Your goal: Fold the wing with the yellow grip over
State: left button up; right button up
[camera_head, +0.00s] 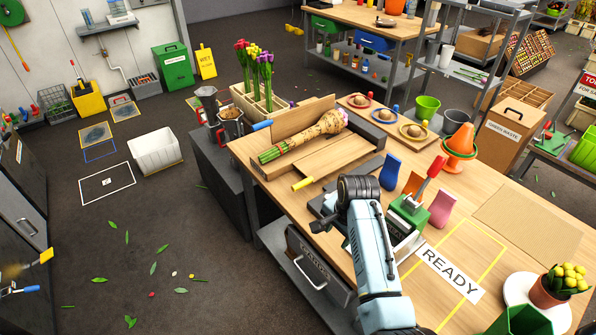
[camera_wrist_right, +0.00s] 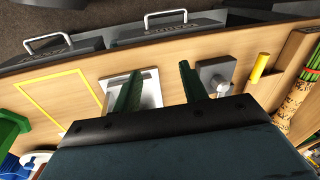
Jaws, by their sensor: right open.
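The wooden folding board (camera_head: 345,158) lies on the workbench, with a paper-wrapped tulip bunch (camera_head: 318,135) on its middle. The near wing (camera_head: 335,172) lies flat and carries the yellow grip (camera_head: 303,184), which sticks out toward the bench's front edge. The far wing (camera_head: 300,116), with the blue grip (camera_head: 262,126), stands raised behind the bunch. My right gripper (camera_head: 326,212) is over the bench, to the right of the yellow grip. In the right wrist view its fingers (camera_wrist_right: 158,75) are apart and empty, and the yellow grip (camera_wrist_right: 258,66) is beside them. My left gripper is not seen.
A green device with a red lever (camera_head: 408,208) stands right of my arm. Blue (camera_head: 390,172) and pink (camera_head: 441,208) pieces stand near it. A wooden crate of tulips (camera_head: 262,100) is behind the board. The READY area (camera_head: 450,270) shows bare bench.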

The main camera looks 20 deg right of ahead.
aim_at(315, 166)
jog(key=i, duration=0.85)
